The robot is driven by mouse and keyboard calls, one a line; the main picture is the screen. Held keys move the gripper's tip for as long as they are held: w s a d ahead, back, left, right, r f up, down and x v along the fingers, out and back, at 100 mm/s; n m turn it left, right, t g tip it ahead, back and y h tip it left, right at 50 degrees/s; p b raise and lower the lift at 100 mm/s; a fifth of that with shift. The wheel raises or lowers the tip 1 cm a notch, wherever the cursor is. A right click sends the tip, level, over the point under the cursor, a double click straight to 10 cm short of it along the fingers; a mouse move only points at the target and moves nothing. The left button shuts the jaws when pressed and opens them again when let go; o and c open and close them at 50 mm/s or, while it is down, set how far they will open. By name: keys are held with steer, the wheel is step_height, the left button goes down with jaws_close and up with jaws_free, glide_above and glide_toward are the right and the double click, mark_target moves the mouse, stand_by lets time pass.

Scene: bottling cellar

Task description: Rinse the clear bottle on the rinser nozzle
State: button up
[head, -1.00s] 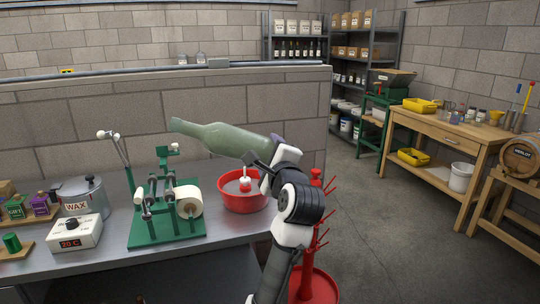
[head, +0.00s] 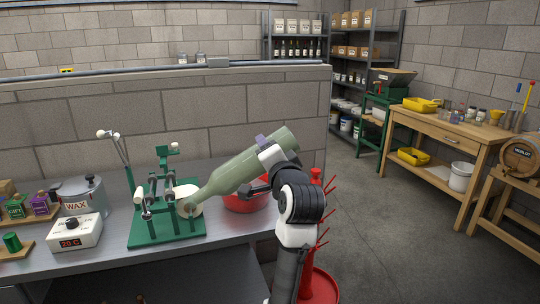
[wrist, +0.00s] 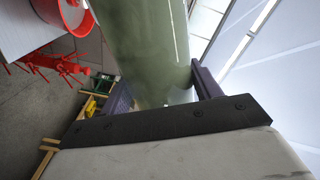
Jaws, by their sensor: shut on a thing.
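The pale green, see-through bottle (head: 232,174) is held in the air above the bench, tilted with its neck down to the left and its base up to the right. My gripper (head: 262,163) is shut around its body near the base; the wrist view shows the bottle (wrist: 150,40) between the purple finger pads. The red rinser bowl (head: 243,206) sits on the bench behind and below the bottle. Its nozzle is hidden by the bottle in the head view. The bottle mouth overlaps the white roll in the picture; I cannot tell whether they touch.
A green labelling machine (head: 166,228) with the white roll (head: 187,199) stands left of the bowl. Further left are a wax pot (head: 84,198) and a white control box (head: 75,233). A red bottle tree (head: 316,262) stands at the bench's right end.

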steer(key=n, duration=0.5)
steer(key=shift+n+b, duration=0.3)
steer(key=n+b, duration=0.1)
steer(key=n, duration=0.5)
steer(key=shift+n, duration=0.3)
steer(key=shift+r, duration=0.15)
step_height(320, 180, up, 10)
steer(key=p, duration=0.8)
steer(key=shift+f, duration=0.2)
steer(key=shift+w, duration=0.15)
